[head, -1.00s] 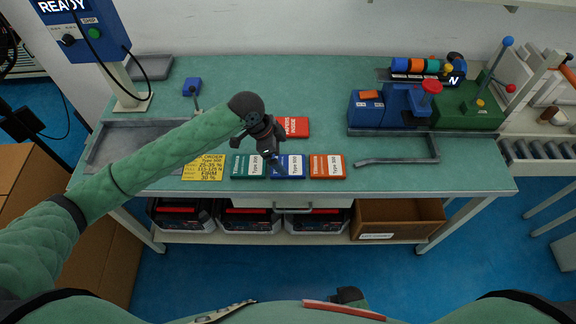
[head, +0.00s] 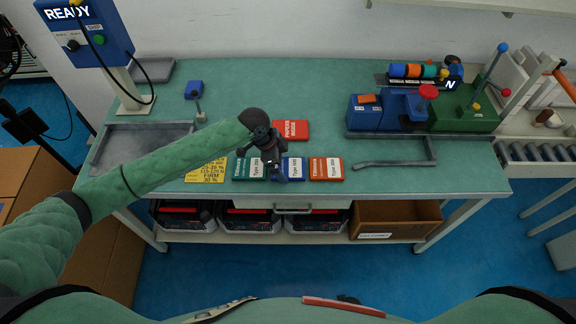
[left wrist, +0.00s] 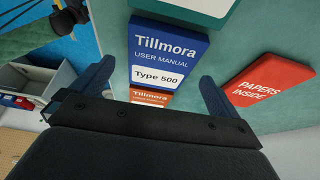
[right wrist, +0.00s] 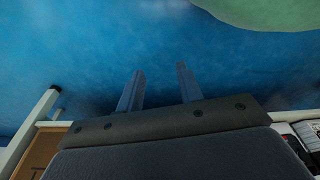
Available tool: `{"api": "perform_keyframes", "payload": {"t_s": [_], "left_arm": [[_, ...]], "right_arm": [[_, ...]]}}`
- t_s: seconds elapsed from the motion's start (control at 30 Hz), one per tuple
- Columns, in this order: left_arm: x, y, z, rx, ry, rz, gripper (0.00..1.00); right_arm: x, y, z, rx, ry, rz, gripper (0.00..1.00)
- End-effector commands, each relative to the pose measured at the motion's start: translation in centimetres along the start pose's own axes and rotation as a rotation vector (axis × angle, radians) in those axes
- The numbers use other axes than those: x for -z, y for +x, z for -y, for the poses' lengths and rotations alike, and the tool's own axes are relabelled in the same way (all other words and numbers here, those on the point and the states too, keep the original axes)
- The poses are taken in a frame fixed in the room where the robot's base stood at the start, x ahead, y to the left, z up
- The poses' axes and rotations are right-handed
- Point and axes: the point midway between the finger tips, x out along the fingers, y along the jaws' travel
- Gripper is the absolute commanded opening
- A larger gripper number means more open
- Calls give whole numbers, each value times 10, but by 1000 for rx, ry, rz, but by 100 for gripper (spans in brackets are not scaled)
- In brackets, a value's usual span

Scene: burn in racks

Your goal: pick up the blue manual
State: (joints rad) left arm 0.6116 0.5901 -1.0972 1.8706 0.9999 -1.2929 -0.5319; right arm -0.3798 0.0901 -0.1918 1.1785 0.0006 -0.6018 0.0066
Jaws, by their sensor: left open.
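The blue manual (head: 294,167) lies flat on the green bench, in a row between the teal manual (head: 248,167) and the orange manual (head: 326,168). In the head view my left gripper (head: 267,172) hangs over the gap between teal and blue and hides the blue manual's left part. In the left wrist view the blue manual (left wrist: 165,50), marked Type 500, shows between the spread fingers of my left gripper (left wrist: 155,75). That gripper is open and holds nothing; its height above the manual is hard to judge. My right gripper (right wrist: 160,78) has its fingers apart, empty, above the blue floor.
A grey tray (head: 135,145) is at the left, and a blue and green fixture (head: 420,110) at the right. The bench middle behind the red manual is clear.

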Motion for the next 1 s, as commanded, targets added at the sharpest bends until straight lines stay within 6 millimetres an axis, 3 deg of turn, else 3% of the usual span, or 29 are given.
{"api": "perform_keyframes", "payload": {"t_s": [0.2,0.5,0.77,1.0], "left_arm": [[0,17,0,0,-1,1,100],[0,21,0,0,0,1,100],[0,20,0,1,0,0,51],[0,20,0,1,0,0,51]], "right_arm": [[-12,9,-5,-6,-5,-8,36],[-14,12,-6,-7,-6,-12,36],[-15,12,-7,-8,-6,-11,36],[-16,12,-8,-9,-6,-9,36]]}}
